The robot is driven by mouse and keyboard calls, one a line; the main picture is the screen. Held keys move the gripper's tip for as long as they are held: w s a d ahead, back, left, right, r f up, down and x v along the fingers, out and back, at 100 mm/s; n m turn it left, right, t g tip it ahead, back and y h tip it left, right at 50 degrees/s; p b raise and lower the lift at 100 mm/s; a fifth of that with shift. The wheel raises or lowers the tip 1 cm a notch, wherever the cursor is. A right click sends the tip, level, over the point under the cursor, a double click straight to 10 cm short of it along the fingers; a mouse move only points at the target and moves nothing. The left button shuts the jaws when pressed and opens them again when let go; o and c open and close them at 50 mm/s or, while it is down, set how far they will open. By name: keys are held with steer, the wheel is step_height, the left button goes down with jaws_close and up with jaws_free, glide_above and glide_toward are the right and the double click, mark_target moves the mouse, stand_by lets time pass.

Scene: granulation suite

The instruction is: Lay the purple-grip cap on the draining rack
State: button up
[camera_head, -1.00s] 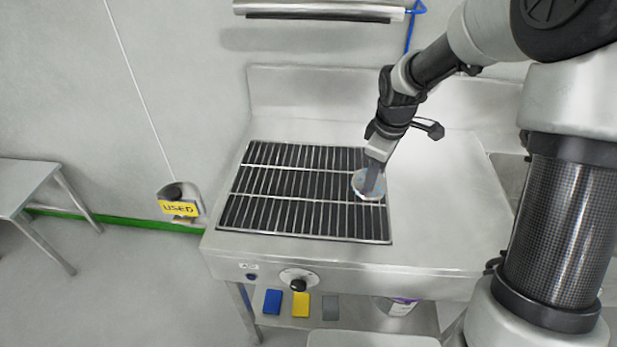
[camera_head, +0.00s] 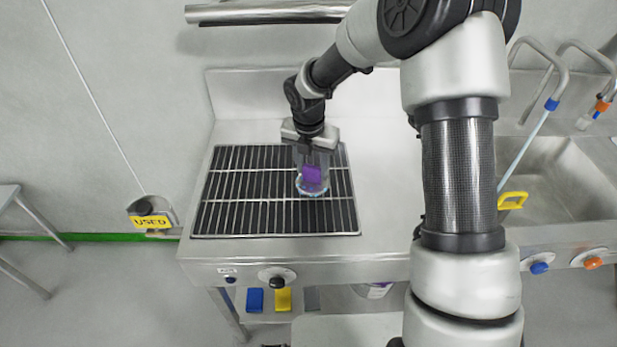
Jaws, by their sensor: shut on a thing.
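The draining rack (camera_head: 225,218) is a dark grid with pale bars, set into the left part of the steel counter. My gripper (camera_head: 312,165) points down over the right half of the rack. It is shut on the purple grip of the purple-grip cap (camera_head: 313,175). The cap's pale round rim shows below the grip, low over the rack bars. I cannot tell whether the rim touches the bars. My fingers hide part of the cap.
A sink (camera_head: 560,195) with a yellow-handled tool (camera_head: 512,200) lies at the right. Bare counter (camera_head: 375,180) lies right of the rack, and a raised backsplash (camera_head: 250,100) stands behind. A "USED" holder (camera_head: 150,222) hangs on the left wall.

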mark_target(312, 181)
steer(key=shift+f, duration=1.9)
steer(key=shift+f, duration=0.15)
steer(key=o, duration=1.3)
